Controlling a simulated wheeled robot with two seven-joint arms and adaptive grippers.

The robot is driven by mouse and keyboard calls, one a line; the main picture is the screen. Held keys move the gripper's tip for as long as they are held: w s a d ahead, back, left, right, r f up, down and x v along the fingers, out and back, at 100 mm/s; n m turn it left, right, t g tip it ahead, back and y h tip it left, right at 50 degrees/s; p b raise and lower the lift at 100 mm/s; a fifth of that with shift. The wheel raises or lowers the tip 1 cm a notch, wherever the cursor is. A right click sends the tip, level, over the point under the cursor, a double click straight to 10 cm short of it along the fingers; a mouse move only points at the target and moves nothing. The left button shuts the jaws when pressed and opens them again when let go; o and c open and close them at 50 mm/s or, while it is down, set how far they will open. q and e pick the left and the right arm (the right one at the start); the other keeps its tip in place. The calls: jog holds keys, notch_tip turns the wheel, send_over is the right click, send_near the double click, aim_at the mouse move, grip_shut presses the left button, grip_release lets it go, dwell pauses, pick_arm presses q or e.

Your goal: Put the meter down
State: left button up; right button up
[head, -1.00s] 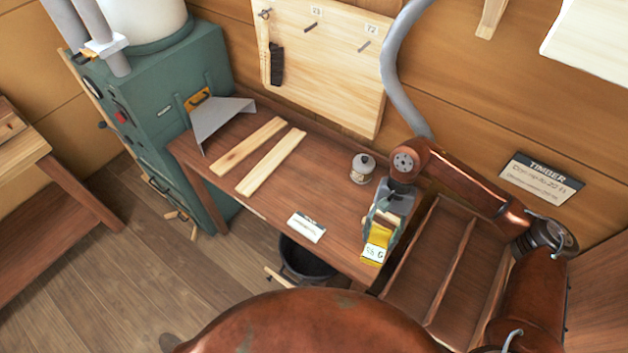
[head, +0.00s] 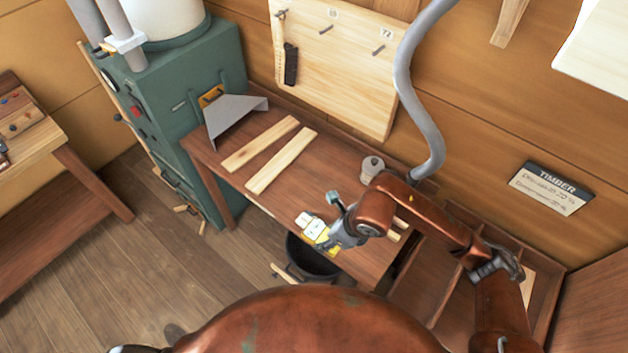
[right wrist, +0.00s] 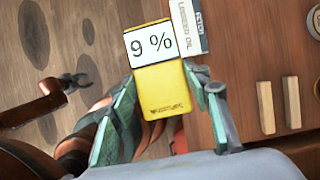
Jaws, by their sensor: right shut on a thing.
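The meter (right wrist: 160,88) is yellow with a white display reading "9 %". My right gripper (right wrist: 157,100) is shut on its sides. In the head view, the meter (head: 327,241) is held at the front edge of the workbench (head: 285,208), beside the white linseed oil card (right wrist: 189,26). From above, the meter overlaps the edge; I cannot tell its height over the top. My right gripper (head: 337,232) reaches it from the right. My left gripper (right wrist: 80,82) shows small in the right wrist view, over the floor, with its jaws apart and empty.
Two pale planks (head: 270,158) lie on the bench's left half. A round tin (head: 372,168) stands near the back. Two small wood blocks (right wrist: 279,106) lie right of the meter. A dark bucket (head: 313,262) stands below the front edge. The bench middle is clear.

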jog(key=shift+a+r+m, duration=0.15)
jog(key=shift+a+m, duration=0.05)
jog(key=shift+m, duration=0.1)
jog(key=d+f, duration=0.3)
jog(key=d, duration=0.1)
jog(key=w+d+f+p, duration=0.1)
jog(key=d+f, duration=0.1)
jog(key=d, duration=0.2)
jog(key=d+f+p, duration=0.1)
jog(key=d+f, duration=0.2)
jog(key=d, duration=0.2)
jog(key=shift+w+f, duration=0.25)
jog(key=shift+f, duration=0.1)
jog(key=shift+d+f, duration=0.25)
jog(key=shift+f, duration=0.1)
jog(key=f, duration=0.2)
jog(key=f+p, duration=0.1)
jog(key=shift+d, duration=0.25)
jog(key=shift+w+f, duration=0.1)
jog(key=shift+f, duration=0.2)
jog(key=shift+f, duration=0.1)
jog(key=o, duration=1.3)
